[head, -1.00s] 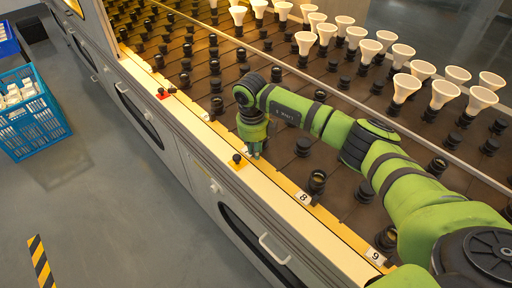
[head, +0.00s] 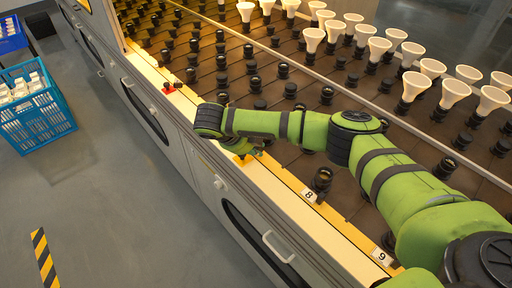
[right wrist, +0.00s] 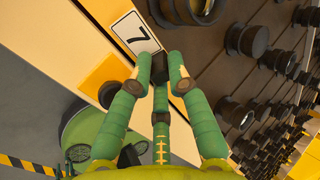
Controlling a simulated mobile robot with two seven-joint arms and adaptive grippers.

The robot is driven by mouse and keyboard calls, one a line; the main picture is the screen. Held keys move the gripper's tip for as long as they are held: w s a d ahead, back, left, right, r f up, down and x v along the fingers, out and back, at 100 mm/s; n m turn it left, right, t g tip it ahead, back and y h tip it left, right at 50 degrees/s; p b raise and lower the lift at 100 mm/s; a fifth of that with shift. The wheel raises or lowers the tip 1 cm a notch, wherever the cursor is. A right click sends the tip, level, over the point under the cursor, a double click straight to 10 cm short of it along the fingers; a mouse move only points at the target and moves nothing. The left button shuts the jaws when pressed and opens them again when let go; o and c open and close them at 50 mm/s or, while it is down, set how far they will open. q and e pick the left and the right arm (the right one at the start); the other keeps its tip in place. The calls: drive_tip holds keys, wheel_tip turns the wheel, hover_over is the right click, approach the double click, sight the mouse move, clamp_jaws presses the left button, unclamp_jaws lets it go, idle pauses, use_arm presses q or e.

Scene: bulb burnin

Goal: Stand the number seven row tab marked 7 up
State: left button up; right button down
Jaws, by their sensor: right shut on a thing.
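The white row tab marked 7 (right wrist: 135,33) shows in the right wrist view at the edge of the yellow strip, just beyond my fingertips. My right gripper (right wrist: 159,72) is shut on a small dark block at the tab's near corner, which looks like part of the tab. I cannot tell how far the tab is tilted. In the head view my right gripper (head: 257,153) is low over the rack's front ledge, and my wrist and hand hide the tab. My left gripper is not in view.
Tabs marked 8 (head: 309,195) and 9 (head: 382,258) sit along the same ledge. Black sockets, some with white bulbs (head: 380,47), fill the rack beyond. A red button (head: 168,87) is farther along the ledge. A blue crate (head: 37,116) stands on the floor at left.

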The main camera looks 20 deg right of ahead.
drive_tip(key=shift+s+d, duration=0.1)
drive_tip(key=shift+s, duration=0.05)
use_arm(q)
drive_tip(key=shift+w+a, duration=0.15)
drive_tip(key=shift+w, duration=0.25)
use_arm(e)
drive_tip(key=shift+f, duration=0.1)
drive_tip(key=c, duration=1.2)
unclamp_jaws()
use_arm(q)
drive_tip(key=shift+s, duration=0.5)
use_arm(e)
drive_tip(key=v, duration=1.2)
